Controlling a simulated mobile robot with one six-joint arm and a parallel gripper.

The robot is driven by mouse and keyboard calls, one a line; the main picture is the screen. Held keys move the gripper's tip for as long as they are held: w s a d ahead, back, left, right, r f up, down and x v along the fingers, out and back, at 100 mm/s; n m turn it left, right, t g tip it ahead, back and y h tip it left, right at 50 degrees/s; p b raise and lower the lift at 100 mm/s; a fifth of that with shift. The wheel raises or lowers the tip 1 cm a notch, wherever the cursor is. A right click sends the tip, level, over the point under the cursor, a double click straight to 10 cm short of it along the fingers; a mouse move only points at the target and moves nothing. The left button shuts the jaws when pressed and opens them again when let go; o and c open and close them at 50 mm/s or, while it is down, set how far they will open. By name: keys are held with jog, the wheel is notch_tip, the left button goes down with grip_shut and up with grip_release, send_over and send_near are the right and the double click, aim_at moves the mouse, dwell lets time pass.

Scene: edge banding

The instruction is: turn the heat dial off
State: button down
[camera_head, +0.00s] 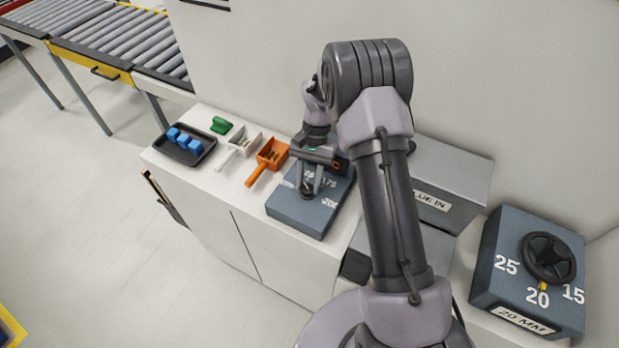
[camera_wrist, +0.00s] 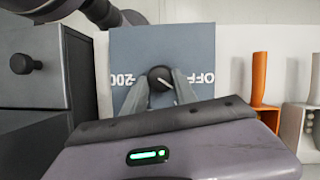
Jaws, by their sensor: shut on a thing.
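The heat dial is a dark round knob (camera_wrist: 158,75) on a blue-grey box (camera_head: 290,213). In the wrist view the box top (camera_wrist: 185,38) shows "200" left of the knob and "OFF" right of it. A short white mark on the knob points to the lower right in that view. My gripper (camera_head: 307,192) points down at the box, its fingers on either side of the knob. In the wrist view my gripper (camera_wrist: 160,88) is shut on the knob. In the head view the fingers partly hide the knob and labels.
An orange scoop (camera_head: 268,157), a white scoop (camera_head: 240,145), a green object (camera_head: 221,125) and a black tray (camera_head: 187,148) with blue blocks stand left of the box. A "20 MM" box with a black handwheel (camera_head: 548,258) is at right. A grey box (camera_head: 455,180) stands behind my arm.

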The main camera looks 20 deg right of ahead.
jog(key=n, duration=0.1)
jog(key=n+h+p, duration=0.1)
jog(key=n, duration=0.1)
jog(key=shift+w+a+r+n, duration=0.1)
jog(key=shift+a+n, duration=0.05)
jog(key=shift+n, duration=0.15)
jog(key=shift+a+n+g+h+p, duration=0.15)
jog(key=shift+n+h+p, duration=0.2)
jog(key=shift+n, duration=0.45)
jog(key=shift+n+g+h+p, duration=0.2)
jog(key=shift+n+h, duration=0.25)
jog(key=shift+n, duration=0.35)
jog(key=c, duration=1)
grip_release()
jog(key=shift+o, duration=0.2)
jog(key=p+v, duration=0.2)
jog(key=v, duration=1.5)
jog(key=shift+p, duration=0.4)
jog(key=shift+r, duration=0.1)
